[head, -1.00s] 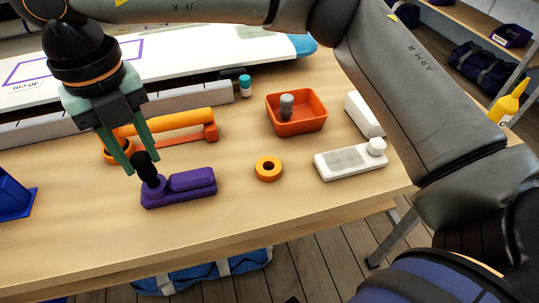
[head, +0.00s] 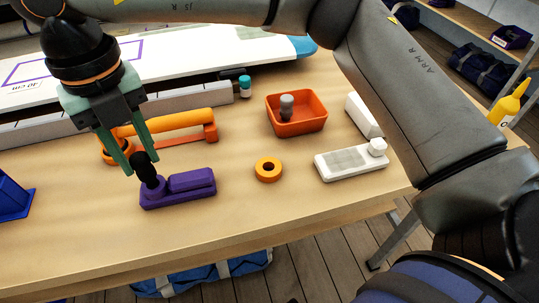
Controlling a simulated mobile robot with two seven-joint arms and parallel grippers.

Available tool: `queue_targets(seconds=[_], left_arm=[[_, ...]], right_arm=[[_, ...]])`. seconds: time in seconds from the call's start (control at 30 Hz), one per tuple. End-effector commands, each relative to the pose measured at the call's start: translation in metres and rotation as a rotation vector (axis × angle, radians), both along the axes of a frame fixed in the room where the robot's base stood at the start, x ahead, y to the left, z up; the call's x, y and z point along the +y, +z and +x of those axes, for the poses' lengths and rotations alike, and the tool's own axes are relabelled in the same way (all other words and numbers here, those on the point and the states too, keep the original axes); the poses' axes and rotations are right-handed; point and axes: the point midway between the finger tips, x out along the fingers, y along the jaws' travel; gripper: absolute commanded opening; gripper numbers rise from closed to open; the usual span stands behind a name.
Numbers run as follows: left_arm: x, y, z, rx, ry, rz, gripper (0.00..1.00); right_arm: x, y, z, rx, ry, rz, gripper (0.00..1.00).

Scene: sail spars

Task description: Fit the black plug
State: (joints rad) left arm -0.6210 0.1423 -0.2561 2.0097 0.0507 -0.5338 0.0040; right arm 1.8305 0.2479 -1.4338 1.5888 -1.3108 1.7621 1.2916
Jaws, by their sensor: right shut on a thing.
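The black plug (head: 146,169) is between the green fingers of my right gripper (head: 138,165), which is shut on it. The plug is at the left end of a purple block (head: 191,186) lying on the table. Its lower end meets a round purple part of the block; whether it is seated inside or only touching, I cannot tell. The plug leans slightly. My left gripper is not in view.
Behind the block lies an orange handled piece (head: 175,121). To the right are an orange ring (head: 268,169), an orange tray (head: 297,123) holding a grey peg, and a white box (head: 350,160). A blue bin (head: 14,197) stands at left. The front table strip is clear.

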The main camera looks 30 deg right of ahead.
Motion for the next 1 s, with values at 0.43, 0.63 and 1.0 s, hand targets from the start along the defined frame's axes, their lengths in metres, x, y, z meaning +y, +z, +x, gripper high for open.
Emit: queue_targets(seconds=[0.43, 0.63, 1.0], left_arm=[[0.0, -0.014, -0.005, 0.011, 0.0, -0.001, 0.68], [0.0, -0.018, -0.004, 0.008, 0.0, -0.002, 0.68], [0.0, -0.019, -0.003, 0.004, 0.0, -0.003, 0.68]], right_arm=[[0.0, -0.014, 0.0, 0.0, 0.0, 0.0, 0.0], [0.0, -0.02, 0.0, 0.0, 0.0, 0.0, 0.0], [0.0, -0.024, 0.0, 0.0, 0.0, 0.0, 0.0]])
